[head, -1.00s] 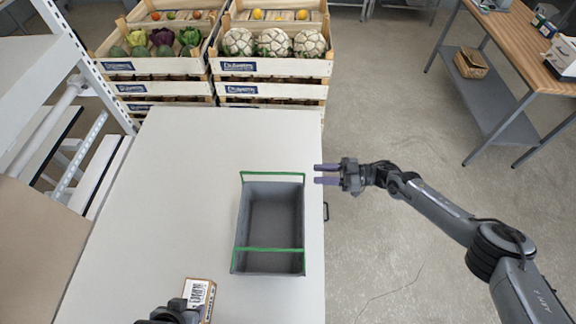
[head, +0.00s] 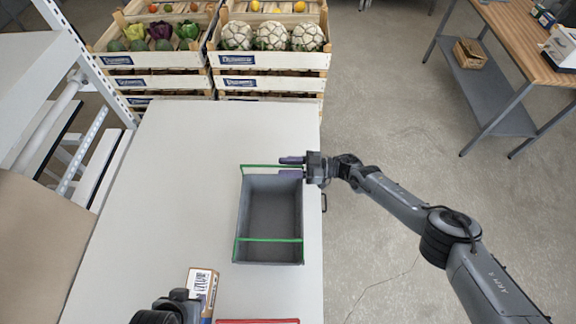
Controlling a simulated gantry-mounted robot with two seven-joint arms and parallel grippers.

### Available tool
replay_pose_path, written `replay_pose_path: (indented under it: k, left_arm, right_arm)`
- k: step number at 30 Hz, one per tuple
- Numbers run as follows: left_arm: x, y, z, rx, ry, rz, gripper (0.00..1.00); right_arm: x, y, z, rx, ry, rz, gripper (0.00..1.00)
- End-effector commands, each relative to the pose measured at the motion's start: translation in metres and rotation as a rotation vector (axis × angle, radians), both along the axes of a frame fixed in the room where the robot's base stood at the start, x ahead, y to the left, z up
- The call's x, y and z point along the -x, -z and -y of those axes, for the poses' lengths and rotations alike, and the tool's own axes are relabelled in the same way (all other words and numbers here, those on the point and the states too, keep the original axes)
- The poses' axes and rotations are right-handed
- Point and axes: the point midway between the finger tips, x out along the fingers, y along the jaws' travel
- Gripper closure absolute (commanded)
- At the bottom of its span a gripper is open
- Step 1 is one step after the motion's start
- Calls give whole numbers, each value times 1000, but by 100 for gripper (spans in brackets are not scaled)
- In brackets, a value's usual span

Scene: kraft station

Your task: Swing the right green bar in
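A grey bin (head: 270,212) stands on the white table and its inside looks empty. One green bar (head: 255,167) is at its far end, out past the far rim. The other green bar (head: 262,240) lies across the bin near its near end. My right gripper (head: 287,167) is open at the right end of the far bar. Its two fingers lie on either side of the bar; whether they touch it I cannot tell. My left gripper (head: 178,300) is at the bottom edge beside a small labelled box (head: 203,284); its fingers are not clear.
The white table (head: 180,190) is clear left of and beyond the bin. A red object (head: 258,321) shows at the bottom edge. Stacked wooden vegetable crates (head: 268,60) stand beyond the table. A white shelf rack is at left, a wooden-topped workbench (head: 535,45) at far right.

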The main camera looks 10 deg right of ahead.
Motion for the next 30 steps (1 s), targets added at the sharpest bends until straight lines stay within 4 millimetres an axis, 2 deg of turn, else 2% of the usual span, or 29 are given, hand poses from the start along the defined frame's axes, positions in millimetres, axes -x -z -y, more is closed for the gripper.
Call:
replay_pose_path:
  k: [4, 11, 22, 30]
  left_arm:
    - [0, 0, -1, -5, 4, 1, 57]
    - [0, 0, -2, -7, 5, 0, 57]
    - [0, 1, 0, 0, 0, 1, 57]
    - [0, 5, 2, 7, -4, 0, 57]
  right_arm:
    - [0, 0, 0, 0, 0, 0, 65]
    - [0, 0, 0, 0, 0, 0, 100]
    - [2, 1, 0, 3, 0, 14, 100]
    - [9, 3, 0, 23, 0, 134, 100]
